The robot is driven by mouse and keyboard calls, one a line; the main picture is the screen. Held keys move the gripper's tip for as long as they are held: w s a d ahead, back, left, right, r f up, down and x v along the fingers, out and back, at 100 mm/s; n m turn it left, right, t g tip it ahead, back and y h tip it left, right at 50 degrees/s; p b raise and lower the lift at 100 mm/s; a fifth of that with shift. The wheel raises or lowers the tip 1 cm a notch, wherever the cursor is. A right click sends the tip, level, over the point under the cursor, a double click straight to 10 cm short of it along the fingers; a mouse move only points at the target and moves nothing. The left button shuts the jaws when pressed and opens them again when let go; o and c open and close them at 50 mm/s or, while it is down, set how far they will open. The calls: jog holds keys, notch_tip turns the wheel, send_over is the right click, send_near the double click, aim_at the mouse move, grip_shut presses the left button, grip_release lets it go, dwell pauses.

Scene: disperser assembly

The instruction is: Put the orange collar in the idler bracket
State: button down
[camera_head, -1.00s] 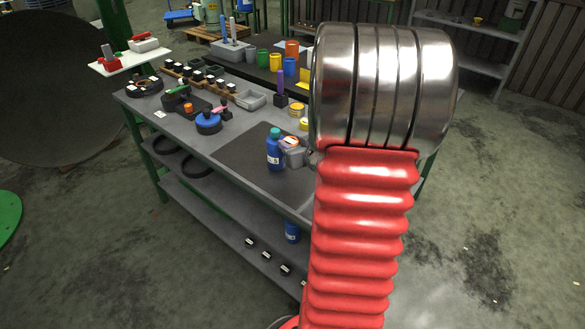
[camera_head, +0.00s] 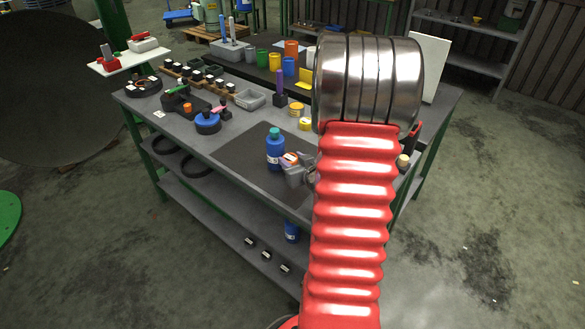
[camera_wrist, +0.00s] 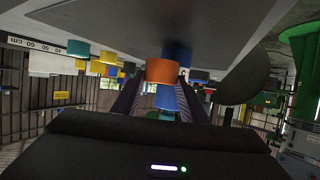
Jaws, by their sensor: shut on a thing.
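My gripper (camera_wrist: 162,82) is shut on the orange collar (camera_wrist: 162,70), a short orange cylinder between its dark ribbed fingers in the wrist view. That view is upside down, with the table surface above. In the head view my red arm hides most of the wrist; a grey part of my gripper (camera_head: 294,176) shows right of the blue bottle, over the dark mat. I cannot clearly identify the idler bracket; a dark fixture with green and orange parts (camera_head: 175,99) and a round blue-based piece (camera_head: 207,123) stand at the table's left.
The blue bottle (camera_head: 275,153) with a teal cap stands upright close to my gripper. The dark mat (camera_head: 240,160) is otherwise mostly clear. A grey tray (camera_head: 250,98), a purple-handled tool (camera_head: 280,90) and several coloured cups stand farther back.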

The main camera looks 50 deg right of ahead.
jog(key=shift+f, duration=1.55)
jog(key=c, duration=1.1)
grip_release()
jog(key=shift+f, duration=0.1)
